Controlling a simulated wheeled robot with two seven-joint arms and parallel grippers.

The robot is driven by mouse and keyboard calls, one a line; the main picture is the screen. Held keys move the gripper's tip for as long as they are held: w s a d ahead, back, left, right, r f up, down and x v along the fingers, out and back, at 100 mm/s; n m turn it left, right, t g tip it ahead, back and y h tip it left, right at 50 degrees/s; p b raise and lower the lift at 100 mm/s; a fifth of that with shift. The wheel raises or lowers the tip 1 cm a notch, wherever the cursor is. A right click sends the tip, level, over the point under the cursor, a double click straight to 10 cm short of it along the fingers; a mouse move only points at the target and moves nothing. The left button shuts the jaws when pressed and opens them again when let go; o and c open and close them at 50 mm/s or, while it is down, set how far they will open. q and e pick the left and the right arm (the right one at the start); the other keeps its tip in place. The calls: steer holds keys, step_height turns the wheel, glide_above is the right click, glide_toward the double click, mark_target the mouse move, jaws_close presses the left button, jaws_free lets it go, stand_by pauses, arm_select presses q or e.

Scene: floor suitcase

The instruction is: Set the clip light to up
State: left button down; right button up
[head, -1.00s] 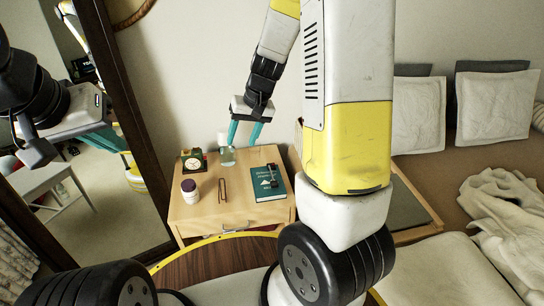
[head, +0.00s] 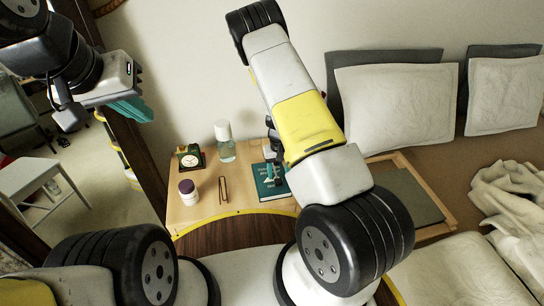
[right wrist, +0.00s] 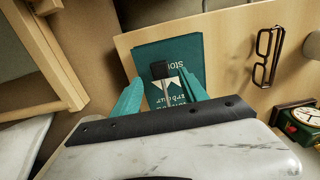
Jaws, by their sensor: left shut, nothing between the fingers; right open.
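The clip light, with a black head (right wrist: 159,69) and a thin pale stem, is on the teal book in the right wrist view. The book (head: 268,190) lies on the wooden nightstand; it also shows in the right wrist view (right wrist: 190,52). My right gripper (right wrist: 160,92) is open above the book, its teal fingers on either side of the light in that view. I cannot tell whether they touch it. In the head view my right arm and gripper (head: 271,168) largely hide the light. My left gripper (head: 130,108) is shut and empty, away at the left.
On the nightstand (head: 210,211) stand a clock (head: 190,157), a clear bottle with a white cap (head: 226,148) and a purple-lidded jar (head: 188,193). Folded glasses (head: 223,190) lie left of the book. A bed with pillows (head: 395,108) is at right, a mirror at left.

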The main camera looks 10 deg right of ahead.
mark_target(279, 181)
steer(key=shift+f, duration=2)
jaws_close()
